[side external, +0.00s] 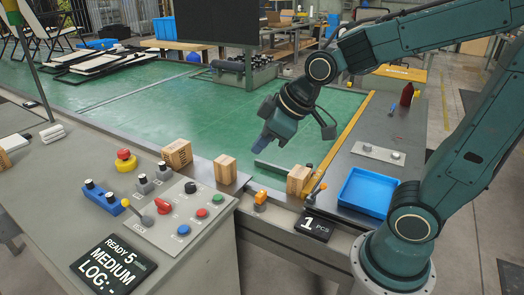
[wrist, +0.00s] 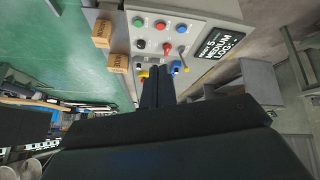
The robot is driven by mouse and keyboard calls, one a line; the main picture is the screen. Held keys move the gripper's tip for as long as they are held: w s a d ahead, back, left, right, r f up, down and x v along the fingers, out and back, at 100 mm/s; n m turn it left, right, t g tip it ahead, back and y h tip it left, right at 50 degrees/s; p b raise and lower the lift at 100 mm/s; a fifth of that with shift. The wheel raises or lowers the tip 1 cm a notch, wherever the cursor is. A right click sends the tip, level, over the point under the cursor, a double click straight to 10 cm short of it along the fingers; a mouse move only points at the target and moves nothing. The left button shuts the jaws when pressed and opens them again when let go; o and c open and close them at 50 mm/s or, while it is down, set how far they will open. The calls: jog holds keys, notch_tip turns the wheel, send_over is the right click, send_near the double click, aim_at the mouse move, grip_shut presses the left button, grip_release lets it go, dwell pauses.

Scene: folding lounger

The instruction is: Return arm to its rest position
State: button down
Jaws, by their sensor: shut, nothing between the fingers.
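My gripper (side external: 262,143) hangs from my dark green arm above the green work surface (side external: 200,110). It points down and to the left and holds nothing. In the wrist view my gripper's dark fingers (wrist: 157,72) lie close together, with the control panel beyond them. My arm reaches from its base at the lower right, up and across to the left. No lounger is in or touching my gripper.
Wooden blocks stand along the near edge: left (side external: 177,153), middle (side external: 225,170) and right (side external: 298,180). A button panel (side external: 160,232) and a display (side external: 112,265) are at lower left. A blue tray (side external: 350,200) lies near my base. Folded loungers (side external: 95,65) lie at the back.

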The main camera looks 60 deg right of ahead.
jog(key=s+d+r+m+g, duration=0.1)
jog(key=s+m, duration=0.3)
jog(key=s, duration=0.9)
jog(key=shift+r+h, duration=0.3)
jog(key=shift+r, duration=0.55)
dwell(0.8)
